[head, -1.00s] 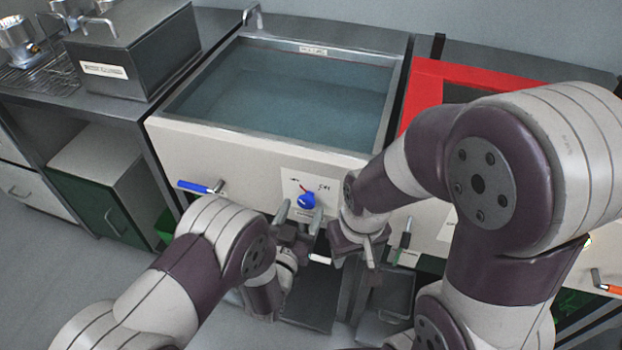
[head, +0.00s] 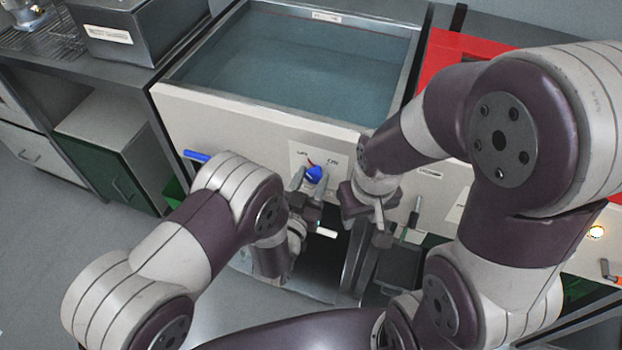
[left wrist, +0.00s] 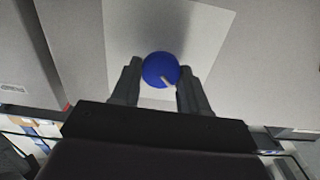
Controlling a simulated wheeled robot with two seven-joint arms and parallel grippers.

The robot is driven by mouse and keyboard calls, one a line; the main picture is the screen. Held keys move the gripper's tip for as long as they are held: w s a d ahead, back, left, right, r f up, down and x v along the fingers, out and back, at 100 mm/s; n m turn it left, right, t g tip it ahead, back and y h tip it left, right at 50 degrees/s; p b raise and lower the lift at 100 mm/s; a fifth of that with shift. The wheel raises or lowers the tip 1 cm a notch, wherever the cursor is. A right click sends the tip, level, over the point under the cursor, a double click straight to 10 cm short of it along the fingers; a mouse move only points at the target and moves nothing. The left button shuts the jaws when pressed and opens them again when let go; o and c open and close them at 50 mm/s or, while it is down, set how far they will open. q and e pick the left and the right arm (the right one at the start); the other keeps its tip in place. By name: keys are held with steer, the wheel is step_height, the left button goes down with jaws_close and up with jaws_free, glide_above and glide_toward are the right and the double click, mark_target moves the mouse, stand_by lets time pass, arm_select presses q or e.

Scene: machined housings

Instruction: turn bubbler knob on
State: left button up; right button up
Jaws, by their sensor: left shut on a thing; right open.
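The blue bubbler knob (head: 314,174) sits on a white label plate (head: 300,156) on the front panel of the water tank (head: 230,122). Red and dark lettering shows on the plate above the knob. My left gripper (head: 308,184) is at the knob with a finger on either side, shut on it. In the left wrist view the knob (left wrist: 160,70) is between the two fingertips, with a pale pointer mark toward its lower right. My right gripper (head: 367,222) is open and empty, to the right of the knob and below the panel.
A blue-handled lever (head: 197,156) sticks out of the panel to the left. A green-marked valve (head: 407,226) is to the right of my right gripper. A red-framed unit (head: 470,46) adjoins the tank. Floor is clear at the left.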

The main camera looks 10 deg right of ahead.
arm_select(q)
steer(key=m, duration=0.4)
steer(key=shift+d+m, duration=0.1)
steer(key=shift+m, duration=0.3)
steer(key=m, duration=0.4)
steer(key=shift+s+m, duration=0.1)
steer(key=shift+m, duration=0.2)
steer(key=m, duration=0.4)
steer(key=shift+d+f, duration=0.1)
steer(key=shift+f, duration=0.05)
steer(key=shift+m, duration=2.1)
steer(key=o, duration=1)
steer(key=shift+f, duration=0.1)
